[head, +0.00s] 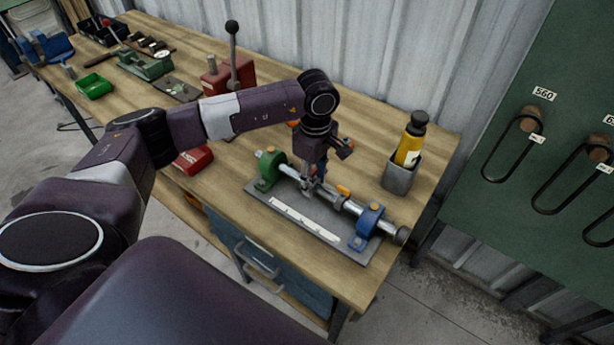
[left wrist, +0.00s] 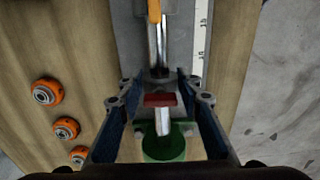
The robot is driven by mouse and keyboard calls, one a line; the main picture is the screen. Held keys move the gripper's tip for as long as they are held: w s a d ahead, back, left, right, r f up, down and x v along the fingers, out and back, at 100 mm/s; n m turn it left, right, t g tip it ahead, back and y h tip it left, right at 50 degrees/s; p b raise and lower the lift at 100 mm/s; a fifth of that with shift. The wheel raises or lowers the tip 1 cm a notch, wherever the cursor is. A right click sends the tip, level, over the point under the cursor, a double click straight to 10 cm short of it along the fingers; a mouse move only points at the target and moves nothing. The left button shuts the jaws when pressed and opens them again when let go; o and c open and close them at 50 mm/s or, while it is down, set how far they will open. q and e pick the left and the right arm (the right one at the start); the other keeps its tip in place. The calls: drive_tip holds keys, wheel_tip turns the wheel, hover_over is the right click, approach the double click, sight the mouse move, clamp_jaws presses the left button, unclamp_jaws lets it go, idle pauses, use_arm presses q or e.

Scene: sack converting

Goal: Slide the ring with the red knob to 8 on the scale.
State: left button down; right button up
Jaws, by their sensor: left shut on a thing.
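A steel shaft (head: 335,199) runs between a green block (head: 268,170) and a blue block (head: 367,225) on a grey plate. A white scale (head: 305,219) lies along its front; its numbers are too small to read in the head view. My left gripper (head: 311,190) reaches down onto the shaft, nearer the green block. In the left wrist view, its fingers (left wrist: 161,108) are shut around the ring, whose red knob (left wrist: 160,99) shows between them. The ring's body is mostly hidden. An orange part (left wrist: 154,11) is farther along the shaft. My right gripper is not in view.
Several orange-rimmed rollers (left wrist: 47,92) lie on the bench beside the plate. A grey holder (head: 401,176) with a yellow bottle (head: 409,150) stands behind the blue block. A red lever press (head: 228,78) and a green tray (head: 94,86) are farther left.

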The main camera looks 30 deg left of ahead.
use_arm(q)
drive_tip(key=c, duration=1.4)
unclamp_jaws()
drive_tip(key=shift+a, duration=0.1)
wheel_tip(320, 180, up, 12)
drive_tip(key=shift+r, duration=0.1)
